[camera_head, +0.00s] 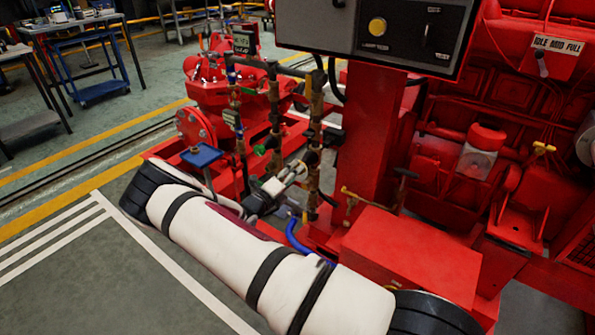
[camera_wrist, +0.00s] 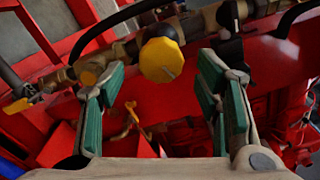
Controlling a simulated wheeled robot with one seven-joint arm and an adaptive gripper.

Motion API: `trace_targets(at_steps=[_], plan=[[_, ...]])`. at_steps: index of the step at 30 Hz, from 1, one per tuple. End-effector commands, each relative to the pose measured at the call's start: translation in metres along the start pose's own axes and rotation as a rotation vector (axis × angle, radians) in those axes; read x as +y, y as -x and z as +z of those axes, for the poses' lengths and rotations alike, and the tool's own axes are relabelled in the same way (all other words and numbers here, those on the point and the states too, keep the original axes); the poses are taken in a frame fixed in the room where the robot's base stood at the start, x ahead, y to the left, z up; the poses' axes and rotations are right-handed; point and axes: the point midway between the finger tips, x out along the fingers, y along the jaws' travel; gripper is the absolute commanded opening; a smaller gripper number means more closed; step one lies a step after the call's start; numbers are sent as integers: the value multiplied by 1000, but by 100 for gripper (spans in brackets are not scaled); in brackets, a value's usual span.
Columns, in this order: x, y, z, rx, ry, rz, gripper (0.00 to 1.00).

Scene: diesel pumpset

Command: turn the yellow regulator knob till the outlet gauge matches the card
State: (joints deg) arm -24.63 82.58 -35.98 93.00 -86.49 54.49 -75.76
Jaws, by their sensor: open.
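The yellow regulator knob (camera_wrist: 161,60) is faceted, with a pale pointer mark on its face, and sits on a brass pipe fitting. In the wrist view it lies just beyond and between the fingertips of my gripper (camera_wrist: 165,88). My gripper is open, its green-padded fingers apart and nothing between them. In the head view my gripper (camera_head: 292,177) is close to the brass pipework, and I cannot make out the knob there. A small unit with a display (camera_head: 243,42) stands above the pipes, its digits too small to read. I cannot tell the outlet gauge from the card.
A blue plate (camera_head: 202,155) stands left of my gripper. A red post and a control box with a round yellow button (camera_head: 377,27) stand to the right. A yellow-handled valve (camera_wrist: 18,105) is at the left of the wrist view. Open floor lies at left.

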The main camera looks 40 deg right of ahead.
Motion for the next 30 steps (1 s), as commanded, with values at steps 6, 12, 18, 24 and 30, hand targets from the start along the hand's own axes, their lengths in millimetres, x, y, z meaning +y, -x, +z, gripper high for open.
trace_targets(at_steps=[6,12,18,24,30], plan=[[0,46,1,-2,-1,1,58],[0,76,1,-2,-1,1,58],[0,86,0,0,-1,-1,58],[0,87,0,0,-1,-1,58],[0,87,0,0,-1,-1,58]])
